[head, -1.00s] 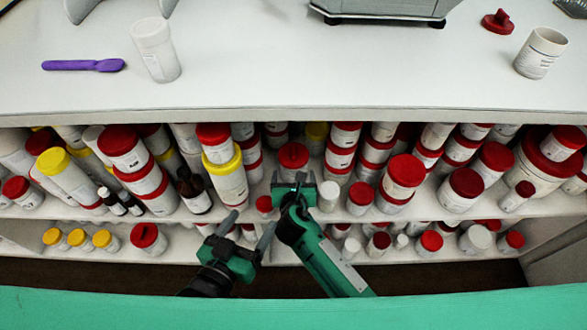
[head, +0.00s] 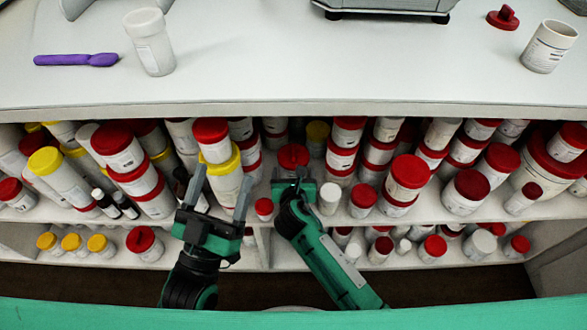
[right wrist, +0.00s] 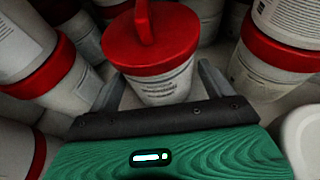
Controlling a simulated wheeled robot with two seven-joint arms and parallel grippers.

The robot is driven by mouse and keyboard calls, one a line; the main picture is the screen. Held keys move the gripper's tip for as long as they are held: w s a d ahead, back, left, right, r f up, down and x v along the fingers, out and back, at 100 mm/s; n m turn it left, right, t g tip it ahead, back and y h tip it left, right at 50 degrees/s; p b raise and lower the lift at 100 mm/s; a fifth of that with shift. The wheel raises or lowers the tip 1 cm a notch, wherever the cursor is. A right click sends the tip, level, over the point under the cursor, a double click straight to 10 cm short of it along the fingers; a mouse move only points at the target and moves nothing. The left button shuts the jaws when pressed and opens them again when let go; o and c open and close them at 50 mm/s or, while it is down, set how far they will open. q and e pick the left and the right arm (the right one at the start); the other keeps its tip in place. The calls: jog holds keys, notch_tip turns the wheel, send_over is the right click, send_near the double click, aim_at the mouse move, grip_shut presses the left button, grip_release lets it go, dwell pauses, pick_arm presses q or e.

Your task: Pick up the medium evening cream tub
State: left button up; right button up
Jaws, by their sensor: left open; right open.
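A white tub with a red lid and an upright red handle (head: 293,157) stands on the upper shelf; in the right wrist view this tub (right wrist: 155,50) is between my fingers. Its label is too small to read, so I cannot tell whether it is the medium evening cream tub. My right gripper (right wrist: 162,88) is open, one finger on each side of the tub's body; contact is not clear. It also shows in the head view (head: 296,186). My left gripper (head: 219,190) is open and empty, in front of a yellow-lidded tub (head: 221,162).
Red-lidded tubs crowd both sides, such as one (right wrist: 278,50) close to my right finger. A small white-lidded tub (head: 329,197) stands right of my right gripper.

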jog(key=c, duration=1)
jog(key=shift+r, duration=0.15)
